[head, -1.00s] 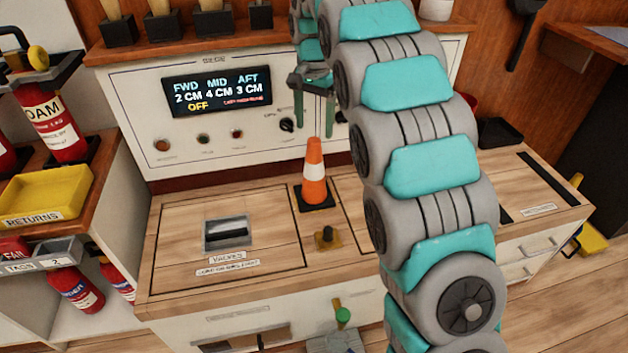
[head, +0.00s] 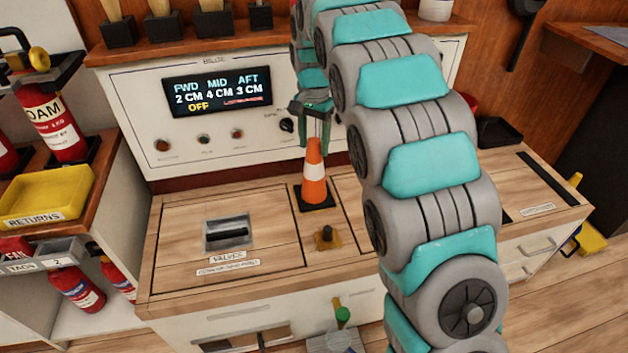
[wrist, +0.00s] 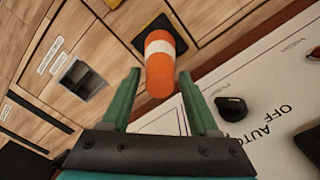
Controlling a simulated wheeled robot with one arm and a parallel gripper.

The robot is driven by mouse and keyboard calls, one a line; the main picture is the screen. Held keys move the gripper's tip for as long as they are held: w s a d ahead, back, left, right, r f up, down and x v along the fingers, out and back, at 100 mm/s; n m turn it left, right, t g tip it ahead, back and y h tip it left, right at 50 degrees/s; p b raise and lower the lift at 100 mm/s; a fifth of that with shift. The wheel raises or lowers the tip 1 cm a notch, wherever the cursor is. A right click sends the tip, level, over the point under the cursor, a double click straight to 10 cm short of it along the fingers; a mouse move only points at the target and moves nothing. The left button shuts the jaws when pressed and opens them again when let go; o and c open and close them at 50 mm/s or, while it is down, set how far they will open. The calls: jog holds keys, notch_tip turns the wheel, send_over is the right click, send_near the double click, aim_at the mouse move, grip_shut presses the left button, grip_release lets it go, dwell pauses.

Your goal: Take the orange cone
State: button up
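The orange cone (head: 314,178) has a white band and a black square base, and stands upright on the wooden counter. It also shows in the wrist view (wrist: 160,62), with its tip toward me. My gripper (head: 316,124) hangs just above and behind the cone's tip in the head view. In the wrist view my gripper's green fingers (wrist: 160,88) are spread apart, with the cone's tip between or just beyond them. I cannot tell whether the fingers are level with the tip. No finger visibly touches the cone.
A white panel (head: 215,140) with a display and knobs rises close behind the cone. A black knob (wrist: 231,107) is beside my right finger. A yellow-based fitting (head: 327,238) stands in front of the cone. A recessed handle (head: 228,236) is on the left. The counter between is clear.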

grip_shut()
dwell(1.0)
